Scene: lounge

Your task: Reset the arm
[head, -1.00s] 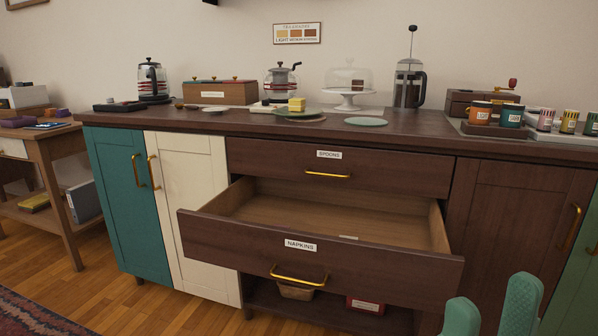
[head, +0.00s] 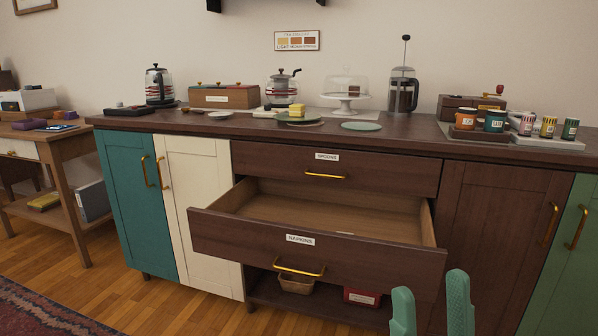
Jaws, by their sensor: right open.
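My right gripper (head: 431,306) shows at the bottom right of the head view as two green fingers pointing up. Its fingers are apart with nothing between them. It is in front of the sideboard, to the right of the open drawer's handle, and looks clear of it. The open drawer (head: 265,237) is labelled NAPKINS and is pulled well out. Its visible inside is mostly bare, with a small pale item by the front. My left gripper is not in view.
The shut SPOONS drawer (head: 395,173) is above the open one. The dark counter (head: 400,140) holds kettles, a French press (head: 402,92), plates and several small tins. A basket (head: 296,283) and a red box (head: 361,297) are on the low shelf. A side table (head: 62,150) stands at left.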

